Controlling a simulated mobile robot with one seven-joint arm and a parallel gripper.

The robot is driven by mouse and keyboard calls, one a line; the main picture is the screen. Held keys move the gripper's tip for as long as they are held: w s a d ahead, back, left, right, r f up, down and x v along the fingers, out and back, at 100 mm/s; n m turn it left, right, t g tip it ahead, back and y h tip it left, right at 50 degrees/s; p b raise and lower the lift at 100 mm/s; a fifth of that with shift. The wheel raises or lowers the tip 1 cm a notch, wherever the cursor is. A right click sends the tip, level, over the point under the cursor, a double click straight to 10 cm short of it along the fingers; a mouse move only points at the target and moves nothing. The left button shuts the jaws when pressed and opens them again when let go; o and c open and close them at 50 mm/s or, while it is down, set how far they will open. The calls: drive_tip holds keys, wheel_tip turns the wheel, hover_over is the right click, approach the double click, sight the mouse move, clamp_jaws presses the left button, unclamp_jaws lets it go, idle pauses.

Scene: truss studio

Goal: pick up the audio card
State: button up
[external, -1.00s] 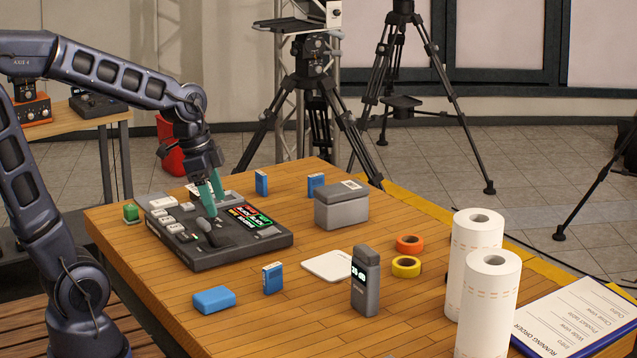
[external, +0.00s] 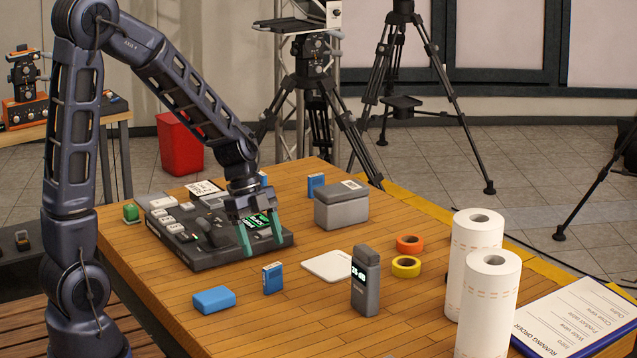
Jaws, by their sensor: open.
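No thing in the external view can be read for certain as the audio card. A white card with black lettering (external: 205,189) lies at the far left of the table, at the back edge of the dark control panel; its words are too small to read surely. A blank white square (external: 326,265) lies flat near the table's middle. My gripper (external: 264,246) is open, teal fingers pointing down and apart, at the right end of the control panel (external: 215,258). The gripper covers part of the panel's coloured screen (external: 262,223).
A grey lidded box (external: 341,211) stands right of the gripper. Blue boxes (external: 214,300) (external: 272,278), a grey upright handset (external: 366,282), tape rolls (external: 409,244) (external: 406,267) and paper rolls (external: 487,305) stand on the table. Bare wood shows between them.

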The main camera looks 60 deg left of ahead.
sight(275, 280)
drive_tip(key=shift+d+x, duration=0.2)
drive_tip(key=shift+x, duration=4.65)
drive_tip(key=shift+r, duration=0.1)
drive_tip(key=c, duration=1.1)
drive_tip(key=shift+o, duration=0.2)
